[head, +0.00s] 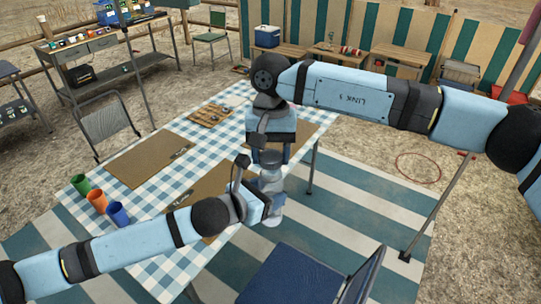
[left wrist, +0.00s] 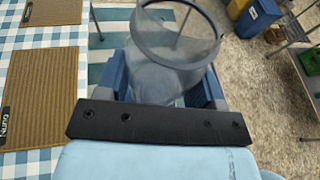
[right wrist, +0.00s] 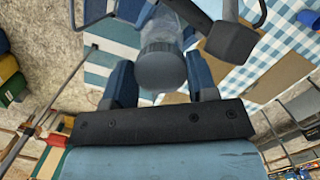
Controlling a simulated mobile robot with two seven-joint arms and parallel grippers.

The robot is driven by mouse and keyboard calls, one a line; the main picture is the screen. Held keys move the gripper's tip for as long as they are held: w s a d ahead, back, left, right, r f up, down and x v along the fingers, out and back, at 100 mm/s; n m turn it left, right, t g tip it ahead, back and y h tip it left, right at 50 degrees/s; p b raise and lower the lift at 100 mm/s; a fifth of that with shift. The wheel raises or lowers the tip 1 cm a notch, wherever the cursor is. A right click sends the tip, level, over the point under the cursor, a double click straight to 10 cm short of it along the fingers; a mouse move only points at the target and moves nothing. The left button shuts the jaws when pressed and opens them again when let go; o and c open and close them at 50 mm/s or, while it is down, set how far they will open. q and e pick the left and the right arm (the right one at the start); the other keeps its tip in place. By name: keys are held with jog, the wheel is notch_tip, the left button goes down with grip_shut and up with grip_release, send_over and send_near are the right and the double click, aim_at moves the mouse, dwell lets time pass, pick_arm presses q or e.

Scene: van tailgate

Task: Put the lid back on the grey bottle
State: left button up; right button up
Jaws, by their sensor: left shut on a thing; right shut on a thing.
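The grey bottle (head: 271,186) is translucent and roughly upright beside the table's near right edge. My left gripper (head: 266,204) is shut on it from the left. In the left wrist view the bottle (left wrist: 172,75) stands between the fingers, a wide round end towards the camera. My right gripper (head: 270,150) is directly above the bottle, pointing down. It is shut on the grey lid (right wrist: 161,70), which shows as a round disc between its fingers. The lid lines up closely with the bottle's top. I cannot tell whether they touch; the bottle's mouth is hidden.
The table with a checked cloth (head: 132,205) carries brown mats and green, orange and blue cups (head: 97,201). A blue chair (head: 300,273) stands close below my grippers. The striped floor mat (head: 365,215) to the right is mostly clear.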

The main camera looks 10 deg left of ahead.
jog(key=shift+f, duration=0.1)
jog(key=shift+f, duration=0.8)
jog(key=shift+f, duration=0.55)
pick_arm(q)
grip_shut()
pick_arm(e)
jog(key=m+y, duration=0.1)
jog(key=m, duration=0.4)
jog(key=shift+m, duration=0.4)
jog(key=m, duration=0.4)
jog(key=shift+t+y, duration=0.3)
jog(key=m, duration=0.6)
jog(key=shift+w+a+t, duration=0.1)
jog(key=shift+t, duration=0.3)
jog(key=m, duration=0.4)
jog(key=shift+m+t, duration=0.3)
jog(key=shift+m, duration=0.1)
